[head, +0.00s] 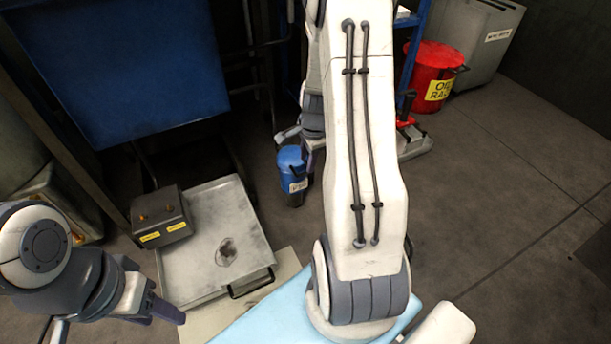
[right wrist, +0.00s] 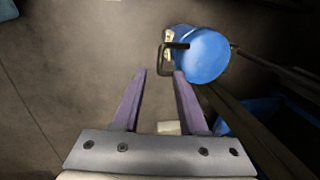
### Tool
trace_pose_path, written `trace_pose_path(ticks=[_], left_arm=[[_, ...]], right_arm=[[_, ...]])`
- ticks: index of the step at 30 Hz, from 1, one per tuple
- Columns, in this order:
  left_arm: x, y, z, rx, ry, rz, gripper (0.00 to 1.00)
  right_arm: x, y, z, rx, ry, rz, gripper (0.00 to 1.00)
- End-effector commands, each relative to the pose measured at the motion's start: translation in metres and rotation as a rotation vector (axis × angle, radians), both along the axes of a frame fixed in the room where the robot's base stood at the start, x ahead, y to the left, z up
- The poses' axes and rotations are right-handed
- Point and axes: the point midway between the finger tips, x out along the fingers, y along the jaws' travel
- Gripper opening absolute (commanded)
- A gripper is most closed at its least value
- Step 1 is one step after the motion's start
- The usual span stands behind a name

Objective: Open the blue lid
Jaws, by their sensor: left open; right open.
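In the head view my right gripper (head: 308,146) is beside the lid, partly hidden by my arm. My left gripper (head: 168,309) is open and empty at lower left, away from the bin.
A metal tray (head: 205,210) and a dark control box (head: 160,216) stand left of the bin. A blue panel (head: 130,65) is at upper left. A red oil-rags bin (head: 434,70) stands at upper right. Floor at right is clear.

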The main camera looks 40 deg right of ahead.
Motion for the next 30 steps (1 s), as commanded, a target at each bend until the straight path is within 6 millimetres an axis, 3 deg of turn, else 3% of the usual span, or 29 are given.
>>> trace_pose_path(ticks=[1,6,20,24,30], left_arm=[[0.000,0.000,-0.014,0.000,0.000,0.000,0.50],[0.000,0.000,-0.028,0.000,0.000,0.000,0.50],[0.000,0.000,-0.033,0.000,0.000,0.000,0.50],[0.000,0.000,-0.033,0.000,0.000,0.000,0.50],[0.000,0.000,-0.033,0.000,0.000,0.000,0.50]], right_arm=[[0.002,0.000,-0.016,0.000,0.000,0.001,0.42],[0.006,-0.001,-0.035,0.001,0.000,0.001,0.42],[0.009,-0.002,-0.043,0.000,0.000,0.002,0.42],[0.009,-0.002,-0.043,0.000,0.000,0.002,0.00],[0.009,-0.002,-0.043,0.000,0.000,0.002,0.00]])
